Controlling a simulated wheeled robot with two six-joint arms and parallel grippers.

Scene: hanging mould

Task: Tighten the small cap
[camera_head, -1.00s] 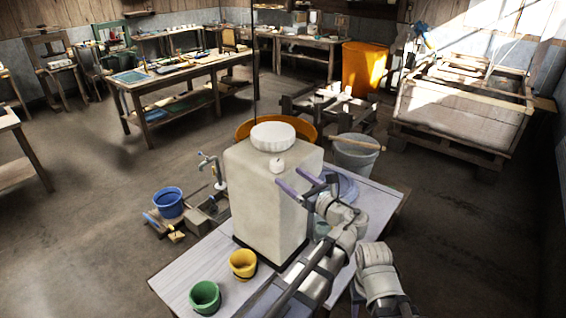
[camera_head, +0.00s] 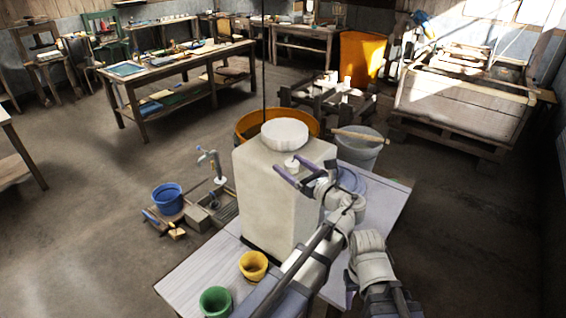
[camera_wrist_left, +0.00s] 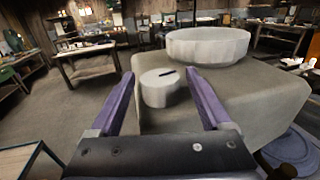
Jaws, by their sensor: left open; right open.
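The small white cap (camera_head: 292,160) sits on top of the large pale square container (camera_head: 270,205), near its edge. In the left wrist view the small cap (camera_wrist_left: 160,90) is round with a dark slot-like mark on top. My left gripper (camera_head: 291,167) is open, with its purple fingers on either side of the small cap. The left wrist view shows a gap between each finger and the cap. A larger white ribbed lid (camera_head: 284,134) is beside it on the container; it also shows in the left wrist view (camera_wrist_left: 207,46). My right gripper (camera_head: 350,290) is low, partly hidden and away from the container.
The container stands on a pale table (camera_head: 205,262). A yellow cup (camera_head: 253,266) and a green cup (camera_head: 215,302) stand at its front. A grey bucket (camera_head: 358,152) with a stick across it and an orange tub (camera_head: 250,122) are behind. A blue bucket (camera_head: 167,197) is at left.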

